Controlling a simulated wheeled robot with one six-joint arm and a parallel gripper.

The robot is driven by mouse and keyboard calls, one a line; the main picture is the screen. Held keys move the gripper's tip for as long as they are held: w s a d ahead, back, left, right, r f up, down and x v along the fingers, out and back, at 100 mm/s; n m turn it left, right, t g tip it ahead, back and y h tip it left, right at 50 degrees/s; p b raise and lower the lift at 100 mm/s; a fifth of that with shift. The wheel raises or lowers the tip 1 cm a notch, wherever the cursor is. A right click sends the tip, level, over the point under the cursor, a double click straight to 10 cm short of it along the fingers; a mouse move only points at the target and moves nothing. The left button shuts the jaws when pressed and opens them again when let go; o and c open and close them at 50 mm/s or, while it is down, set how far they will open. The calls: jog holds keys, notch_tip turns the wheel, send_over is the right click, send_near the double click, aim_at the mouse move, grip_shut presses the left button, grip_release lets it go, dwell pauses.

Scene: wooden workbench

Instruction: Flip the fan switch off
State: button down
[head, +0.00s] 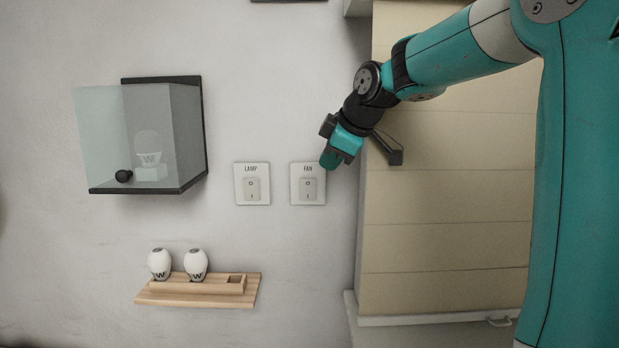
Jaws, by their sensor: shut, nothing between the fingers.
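The fan switch (308,187) is a white wall plate labelled FAN with a small rocker in its middle, marked 0 at the top and I at the bottom. Which way the rocker is tipped is too small to tell. My gripper (329,160) is shut and empty. It shows in front of the plate's upper right corner, at the right of the rocker. I cannot tell whether it touches the plate. The rocker itself is in plain view.
A similar switch labelled LAMP (252,186) is just left of the fan switch. A glass-fronted wall box (192,135) holds a white object at the left. A wooden shelf (250,293) with two white bulb-shaped items is below. A panelled cabinet (445,235) stands at the right.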

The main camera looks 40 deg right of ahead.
aim_at(310, 183)
jog(key=p+x, duration=0.1)
jog(key=x, duration=0.2)
jog(key=w+d+p+x, duration=0.1)
jog(key=x, duration=0.3)
jog(key=r+p+x, duration=0.1)
jog(key=x, duration=0.2)
jog(key=shift+w+d+f+p, duration=0.2)
jog(key=shift+w+p, duration=0.15)
jog(key=shift+w, duration=0.2)
jog(key=shift+w+d, duration=0.35)
jog(key=shift+w, duration=0.25)
